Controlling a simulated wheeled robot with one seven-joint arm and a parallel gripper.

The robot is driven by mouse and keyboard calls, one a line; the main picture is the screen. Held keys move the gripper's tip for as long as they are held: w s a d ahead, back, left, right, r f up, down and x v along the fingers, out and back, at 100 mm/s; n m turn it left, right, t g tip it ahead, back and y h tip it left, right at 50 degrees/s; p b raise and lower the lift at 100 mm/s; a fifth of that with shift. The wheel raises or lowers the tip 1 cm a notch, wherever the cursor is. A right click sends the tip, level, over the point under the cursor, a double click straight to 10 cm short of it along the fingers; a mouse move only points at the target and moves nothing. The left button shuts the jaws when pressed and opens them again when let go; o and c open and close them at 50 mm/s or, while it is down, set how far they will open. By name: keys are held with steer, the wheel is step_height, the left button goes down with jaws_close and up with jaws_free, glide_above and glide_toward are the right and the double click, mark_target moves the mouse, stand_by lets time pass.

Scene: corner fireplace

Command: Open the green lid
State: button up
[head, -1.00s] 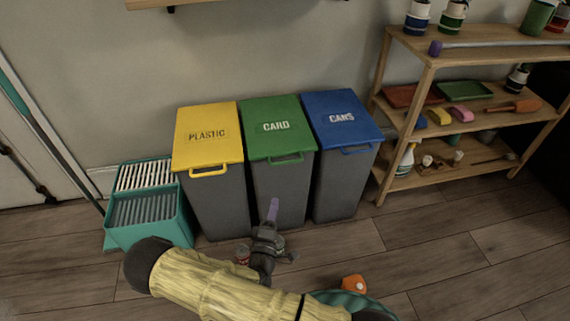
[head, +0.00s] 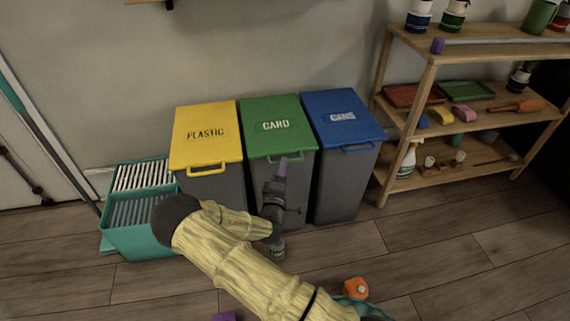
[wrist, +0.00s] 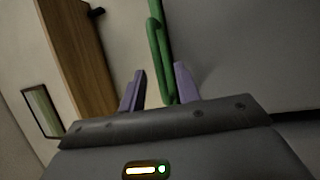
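The green lid (head: 272,120), marked CARD, lies closed on the middle grey bin (head: 258,190). Its green handle (head: 290,157) juts from the front edge, partly behind my fingertips in the head view. My gripper (head: 283,167) is raised in front of the bin, with its purple fingers at the handle. In the wrist view, the fingers of my gripper (wrist: 158,88) are apart. The green handle (wrist: 160,50) runs down between them, nearer the right finger. I cannot tell whether they touch.
A yellow PLASTIC lid (head: 206,135) and a blue CANS lid (head: 342,118) flank the green one closely. A teal crate (head: 140,228) stands at left, a wooden shelf (head: 425,75) at right. An orange object (head: 355,287) lies on the floor.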

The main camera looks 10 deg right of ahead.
steer(key=shift+b+x, duration=0.3)
steer(key=shift+x, duration=1.35)
jaws_close()
steer(key=shift+r, duration=0.1)
